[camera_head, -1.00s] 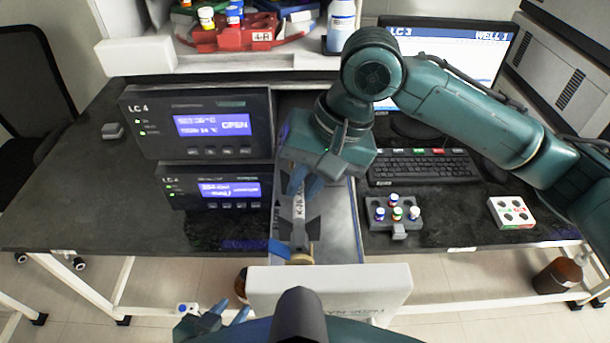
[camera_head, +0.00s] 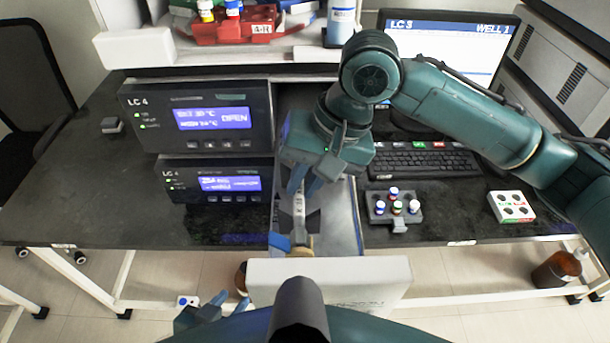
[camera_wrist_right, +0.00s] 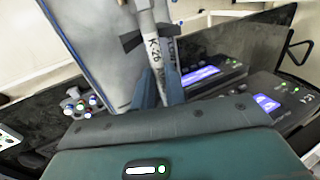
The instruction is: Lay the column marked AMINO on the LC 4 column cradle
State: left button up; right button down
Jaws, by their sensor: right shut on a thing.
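My right gripper (camera_head: 301,188) is shut on a pale, slim column (camera_head: 299,210), over the open drawer (camera_head: 345,225). In the right wrist view, my right gripper's fingers (camera_wrist_right: 161,88) close around the column (camera_wrist_right: 155,45), which bears small dark print reading about "K-26". I cannot read AMINO on it. Dark holder pieces (camera_wrist_right: 131,41) show beside it; I cannot tell whether the column touches them. The LC 4 unit (camera_head: 200,118) stands left of the drawer, its screen reading OPEN. I cannot make out its column cradle. My left gripper (camera_head: 228,306) is low at the left, empty, fingers apart.
A blue band (camera_head: 280,242) and a tan ring (camera_head: 301,252) are near the drawer's white front (camera_head: 335,278). Right of the drawer are a vial rack (camera_head: 393,208), a keyboard (camera_head: 425,164) and a white block (camera_head: 512,206). The bench left of LC 4 is mostly clear.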

jog(key=shift+f, duration=0.3)
jog(key=c, duration=1.3)
grip_release()
jog(key=shift+c, duration=0.2)
